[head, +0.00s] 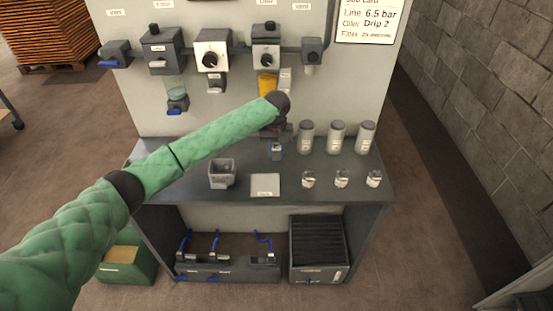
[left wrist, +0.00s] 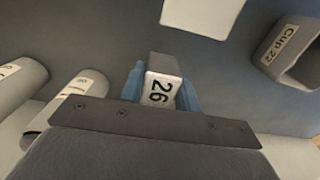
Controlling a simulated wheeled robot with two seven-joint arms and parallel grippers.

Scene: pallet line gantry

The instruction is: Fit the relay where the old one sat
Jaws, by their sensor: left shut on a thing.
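My left gripper (head: 277,151) is low over the bench, just left of a row of grey cylinders. In the head view the block is too small to make out. The wall panel carries a row of line units, one with a round black knob (head: 210,59) and one with a yellow bowl (head: 267,84). My arm partly covers the area below the yellow bowl. My right gripper is not in view.
A grey open cup (head: 222,174), labelled Cup 22 in the wrist view (left wrist: 290,50), and a white card (head: 265,186) are nearer the front. A dark slatted crate (head: 318,272) sits below.

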